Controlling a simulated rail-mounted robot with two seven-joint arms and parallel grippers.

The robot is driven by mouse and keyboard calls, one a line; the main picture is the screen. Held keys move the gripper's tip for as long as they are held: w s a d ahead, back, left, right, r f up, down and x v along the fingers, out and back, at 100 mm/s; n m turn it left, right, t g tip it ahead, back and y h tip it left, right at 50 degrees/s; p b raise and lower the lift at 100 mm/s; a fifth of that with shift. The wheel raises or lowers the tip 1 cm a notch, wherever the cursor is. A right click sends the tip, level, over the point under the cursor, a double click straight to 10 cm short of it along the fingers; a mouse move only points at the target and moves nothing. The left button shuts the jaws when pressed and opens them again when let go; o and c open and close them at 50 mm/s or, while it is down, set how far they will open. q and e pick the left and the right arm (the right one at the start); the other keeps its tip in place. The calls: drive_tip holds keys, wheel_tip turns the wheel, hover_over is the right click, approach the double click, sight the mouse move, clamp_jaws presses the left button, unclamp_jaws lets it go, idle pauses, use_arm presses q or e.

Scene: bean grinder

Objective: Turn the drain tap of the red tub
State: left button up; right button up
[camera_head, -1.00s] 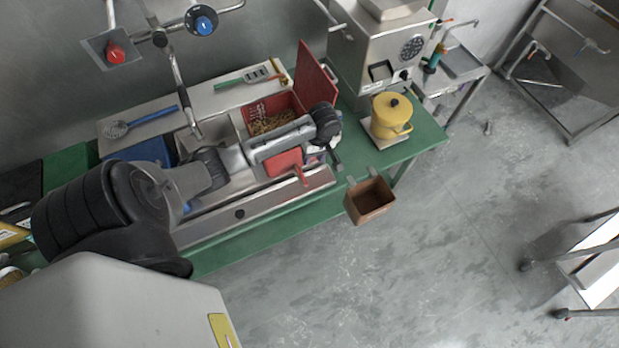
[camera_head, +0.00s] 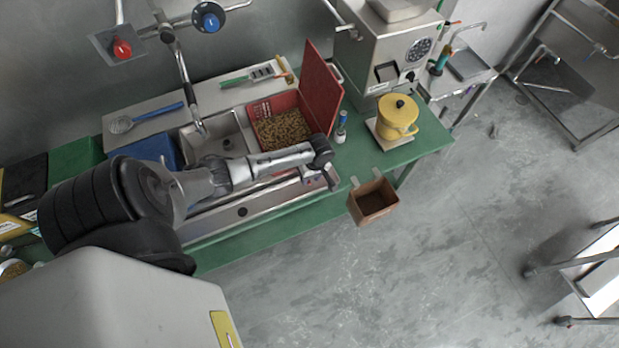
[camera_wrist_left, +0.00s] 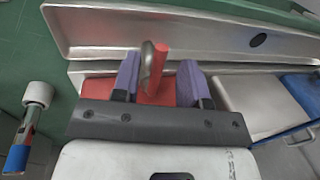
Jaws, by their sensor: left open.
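The red tub (camera_head: 262,107), with its lid raised and brown beans inside, sits at the sink in the head view. My left arm covers its front there, so the drain tap is hidden. In the left wrist view the tub's red front (camera_wrist_left: 100,88) lies behind the gripper. The tap (camera_wrist_left: 155,65), a red stem with a grey metal part, stands between the two purple fingers of my left gripper (camera_wrist_left: 158,78). The fingers are open, with gaps beside the tap. In the head view this gripper (camera_head: 331,180) is at the tub's front right. My right gripper is not in view.
A bottle (camera_head: 341,128) stands right of the tub, also in the left wrist view (camera_wrist_left: 28,128). A yellow pot (camera_head: 398,122) stands further right. A brown box (camera_head: 373,203) hangs at the green table's front edge. The sink ledge (camera_wrist_left: 200,35) runs along the front.

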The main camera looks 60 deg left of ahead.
use_arm(q)
drive_tip(key=shift+s+f, duration=0.1)
drive_tip(key=shift+f, duration=0.45)
clamp_jaws()
